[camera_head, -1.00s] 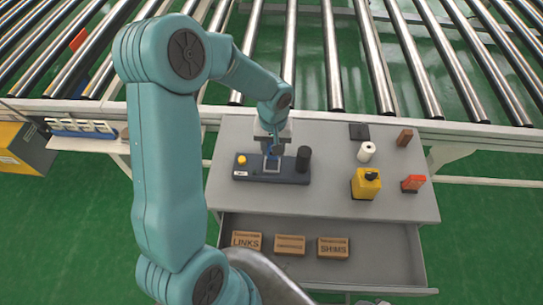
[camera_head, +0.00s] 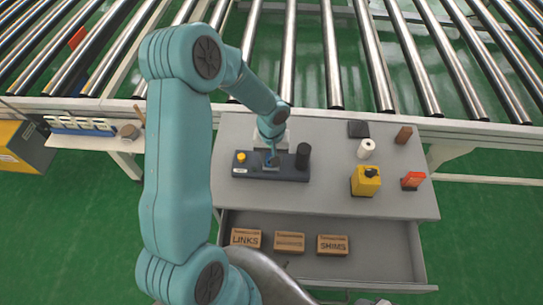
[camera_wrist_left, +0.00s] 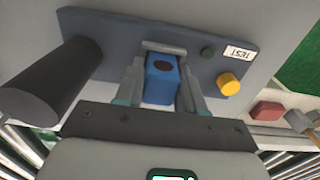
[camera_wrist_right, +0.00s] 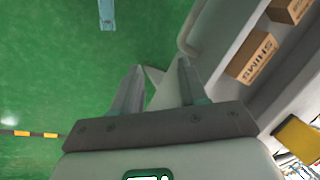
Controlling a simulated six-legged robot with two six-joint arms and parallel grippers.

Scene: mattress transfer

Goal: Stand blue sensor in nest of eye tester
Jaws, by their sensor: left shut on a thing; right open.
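The eye tester (camera_head: 240,169) is a dark grey-blue base on the table with a yellow button, a TEST label and a black cylinder. It also fills the upper part of the left wrist view (camera_wrist_left: 120,47). The blue sensor (camera_wrist_left: 162,84), a blue block with a dark round spot, is between the fingers of my left gripper (camera_wrist_left: 160,88), which is shut on it. The sensor is at the light-rimmed nest (camera_wrist_left: 163,46); I cannot tell whether it is seated. In the head view my left gripper (camera_head: 271,156) is over the tester's middle. My right gripper (camera_wrist_right: 155,92) is open and empty over the green floor.
An open drawer (camera_head: 375,255) below the table holds boxes, including LINKS (camera_head: 245,238) and SHIMS (camera_head: 333,245). A yellow object (camera_head: 366,181), a white roll (camera_head: 366,148) and a red-orange item (camera_head: 412,181) stand at the table's right. Rollers run behind.

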